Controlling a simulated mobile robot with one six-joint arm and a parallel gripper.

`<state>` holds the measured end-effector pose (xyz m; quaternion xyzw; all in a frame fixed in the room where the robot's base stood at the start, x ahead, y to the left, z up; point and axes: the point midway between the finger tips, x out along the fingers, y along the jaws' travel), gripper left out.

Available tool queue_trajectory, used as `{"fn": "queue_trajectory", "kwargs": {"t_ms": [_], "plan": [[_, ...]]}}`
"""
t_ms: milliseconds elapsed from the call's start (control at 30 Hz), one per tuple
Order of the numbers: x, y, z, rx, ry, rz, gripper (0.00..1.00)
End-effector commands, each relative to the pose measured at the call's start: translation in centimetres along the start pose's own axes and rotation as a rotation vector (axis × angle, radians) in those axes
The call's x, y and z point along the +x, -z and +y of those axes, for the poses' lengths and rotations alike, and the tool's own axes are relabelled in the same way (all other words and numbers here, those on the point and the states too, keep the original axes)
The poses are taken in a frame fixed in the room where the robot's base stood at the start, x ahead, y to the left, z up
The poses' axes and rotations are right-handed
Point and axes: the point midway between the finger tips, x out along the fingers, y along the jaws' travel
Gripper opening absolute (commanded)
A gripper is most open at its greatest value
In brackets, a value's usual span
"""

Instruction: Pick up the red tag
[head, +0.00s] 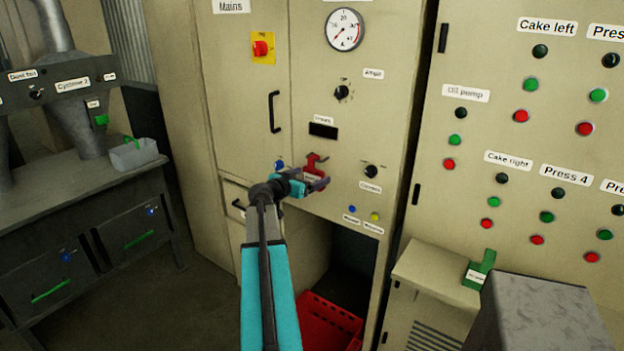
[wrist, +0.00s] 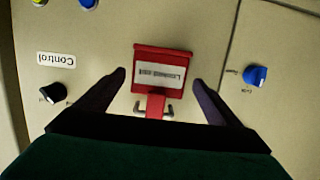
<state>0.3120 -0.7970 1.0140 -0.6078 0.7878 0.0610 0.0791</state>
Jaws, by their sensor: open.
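The red tag (head: 315,162) is on the beige cabinet front, below the small black display. In the wrist view the red tag (wrist: 162,70) is a flat red piece with a white printed label, and its narrow neck sits at a metal bracket (wrist: 168,112) on the panel. The picture there is turned over. My gripper (head: 307,181) is right at the tag in the head view and partly covers it. In the wrist view my gripper (wrist: 158,78) is open, with one dark finger on each side of the tag and visible gaps to both edges.
A black knob (wrist: 53,93) and a blue knob (wrist: 255,76) flank the tag on the panel. Below is an open cabinet bay with a red crate (head: 330,322). A grey bench (head: 80,190) stands left, and a button cabinet (head: 520,200) stands right.

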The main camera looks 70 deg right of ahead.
Motion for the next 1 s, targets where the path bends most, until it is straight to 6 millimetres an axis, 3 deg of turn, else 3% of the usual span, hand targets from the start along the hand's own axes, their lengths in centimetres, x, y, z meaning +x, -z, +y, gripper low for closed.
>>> {"fn": "queue_trajectory", "kwargs": {"t_ms": [267,833,867,1000], "plan": [[2.3,0.1,-0.1,0.0,0.0,0.0,0.88],[2.4,0.0,0.0,0.0,0.0,0.0,0.88],[2.4,0.0,0.0,0.0,0.0,0.0,0.86],[2.4,0.0,0.0,0.0,0.0,0.0,0.62]]}}
